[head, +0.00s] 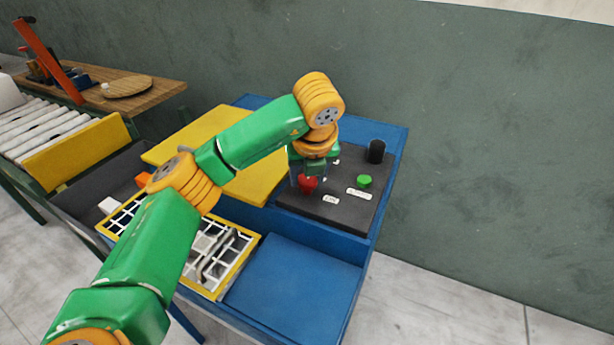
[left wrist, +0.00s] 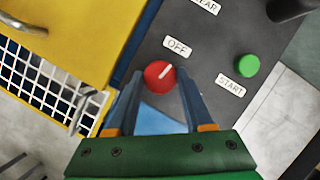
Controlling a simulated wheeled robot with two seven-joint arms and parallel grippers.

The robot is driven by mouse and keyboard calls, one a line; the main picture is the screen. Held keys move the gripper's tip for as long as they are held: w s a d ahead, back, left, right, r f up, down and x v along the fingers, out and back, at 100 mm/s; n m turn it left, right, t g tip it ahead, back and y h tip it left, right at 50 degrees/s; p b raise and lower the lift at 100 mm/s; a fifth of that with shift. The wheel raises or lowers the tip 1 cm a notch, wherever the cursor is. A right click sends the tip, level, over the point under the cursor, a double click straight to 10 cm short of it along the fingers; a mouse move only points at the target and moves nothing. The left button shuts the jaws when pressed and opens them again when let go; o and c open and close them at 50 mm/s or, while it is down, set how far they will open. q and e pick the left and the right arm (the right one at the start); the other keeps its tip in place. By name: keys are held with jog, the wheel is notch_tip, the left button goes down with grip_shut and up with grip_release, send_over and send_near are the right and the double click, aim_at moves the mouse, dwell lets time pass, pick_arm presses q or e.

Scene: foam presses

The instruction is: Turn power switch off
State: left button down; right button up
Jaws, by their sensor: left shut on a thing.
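The power switch is a red round knob (head: 308,184) on the dark panel (head: 345,215). In the left wrist view the red knob (left wrist: 156,82) has a white line that slants up and right, towards the white OFF label (left wrist: 177,47). My left gripper (head: 306,178) comes down on the knob from above. In the left wrist view its two fingers (left wrist: 160,88) stand on either side of the knob, shut on it. The knob's lower edges are partly hidden by the fingers. My right gripper is not in view.
A green button (head: 364,181) with a START label (left wrist: 231,87) sits right of the knob. A black cylinder (head: 376,150) stands at the panel's back right. A yellow plate (head: 262,185) lies left of the panel, near a white grid with a yellow frame (head: 247,259).

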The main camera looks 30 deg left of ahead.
pick_arm(q)
jog(key=shift+w+n+y, duration=0.1)
jog(key=shift+n+y, duration=0.2)
jog(key=shift+n, duration=0.7)
jog(key=shift+c, duration=1.4)
grip_release()
jog(key=shift+g, duration=0.3)
jog(key=p+v, duration=0.1)
jog(key=v, duration=0.6)
